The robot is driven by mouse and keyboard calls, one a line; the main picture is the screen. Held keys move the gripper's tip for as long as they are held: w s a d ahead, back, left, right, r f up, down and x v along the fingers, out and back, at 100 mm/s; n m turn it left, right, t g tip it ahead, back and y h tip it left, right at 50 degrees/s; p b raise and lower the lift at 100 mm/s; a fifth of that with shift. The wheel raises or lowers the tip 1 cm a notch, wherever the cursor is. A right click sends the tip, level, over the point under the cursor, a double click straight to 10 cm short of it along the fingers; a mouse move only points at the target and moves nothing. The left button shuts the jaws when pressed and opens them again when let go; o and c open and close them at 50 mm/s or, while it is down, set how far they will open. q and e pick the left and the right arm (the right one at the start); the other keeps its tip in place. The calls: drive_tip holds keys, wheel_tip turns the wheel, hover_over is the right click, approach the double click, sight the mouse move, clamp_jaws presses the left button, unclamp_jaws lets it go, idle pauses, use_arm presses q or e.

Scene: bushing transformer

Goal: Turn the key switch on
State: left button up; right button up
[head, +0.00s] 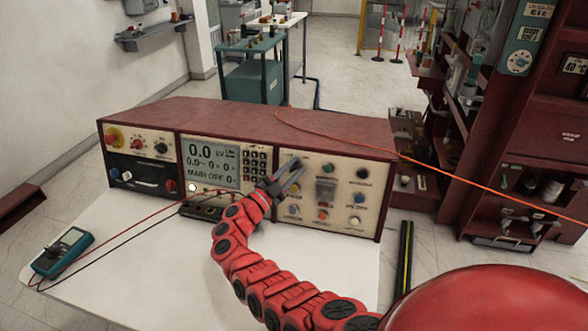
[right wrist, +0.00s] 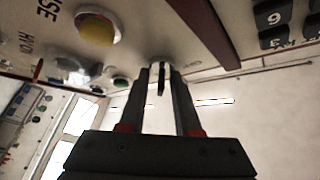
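The key switch (right wrist: 161,76) shows in the right wrist view as a pale round base with a thin dark key standing out from it. It is on the cream right-hand panel (head: 345,177) of the dark red console. My right gripper (head: 292,168) is at the upper left of this panel, its fingers pointing at it. In the right wrist view the fingers (right wrist: 160,80) stand apart on either side of the key, with narrow gaps visible. In the head view the fingers hide most of the switch. My left gripper is not in view.
A yellow button (right wrist: 98,27) and a green button (right wrist: 121,80) are near the fingers. A display (head: 211,163) reads 0.0 kV and MAIN OFF. A teal meter (head: 62,252) with leads lies on the white table (head: 160,275). An orange cable (head: 470,186) crosses above the console's right side.

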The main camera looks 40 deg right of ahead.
idle(0.3)
drive_tip(key=b+v, duration=0.3)
drive_tip(key=v, duration=1.4)
drive_tip(key=shift+a, duration=0.2)
